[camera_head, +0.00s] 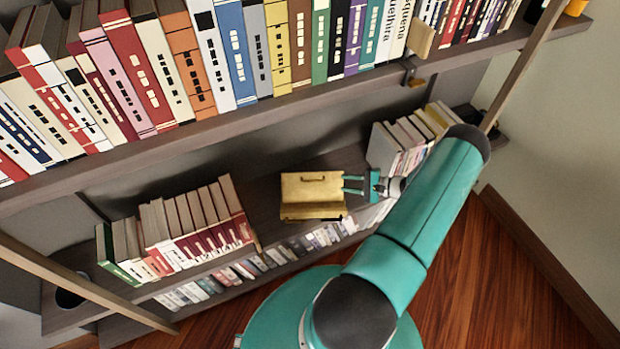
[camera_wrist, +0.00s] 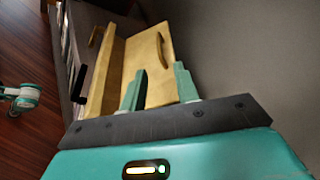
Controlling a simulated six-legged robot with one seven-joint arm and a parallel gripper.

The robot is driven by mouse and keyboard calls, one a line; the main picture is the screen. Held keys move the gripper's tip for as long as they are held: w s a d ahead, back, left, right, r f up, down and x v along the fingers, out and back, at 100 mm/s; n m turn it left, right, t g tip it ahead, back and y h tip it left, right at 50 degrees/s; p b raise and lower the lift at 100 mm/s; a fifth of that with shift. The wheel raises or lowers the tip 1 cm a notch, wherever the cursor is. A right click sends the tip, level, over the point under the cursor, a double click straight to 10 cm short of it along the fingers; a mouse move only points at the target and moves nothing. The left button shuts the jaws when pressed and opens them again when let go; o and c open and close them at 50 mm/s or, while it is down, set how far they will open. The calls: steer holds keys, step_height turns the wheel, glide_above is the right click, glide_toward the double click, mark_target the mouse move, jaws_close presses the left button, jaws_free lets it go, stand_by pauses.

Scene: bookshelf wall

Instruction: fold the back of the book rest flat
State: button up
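The book rest (camera_head: 312,191) is pale yellow wood and stands on the lower shelf in the head view, in the gap between two rows of books. Its back panel, with a dark handle along the top, is raised above a front ledge (camera_head: 313,212). In the wrist view the back panel (camera_wrist: 148,55) stands at an angle to the base board, and a curved handle shows near its edge. My gripper (camera_head: 346,185) is at the right side of the rest, fingers apart with nothing between them. I cannot tell whether the fingertips (camera_wrist: 160,70) touch the panel.
Books (camera_head: 195,225) stand to the left of the rest and more books (camera_head: 410,138) to its right, near my wrist. A full upper shelf (camera_head: 270,108) runs above. A lower row of books sits below the rest. Bare shelf (camera_head: 262,200) shows just left of the rest.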

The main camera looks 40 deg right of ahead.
mark_target(313, 181)
steer(key=x, duration=1.3)
steer(key=shift+s+a+f, duration=0.1)
steer(key=shift+a, duration=0.05)
jaws_close()
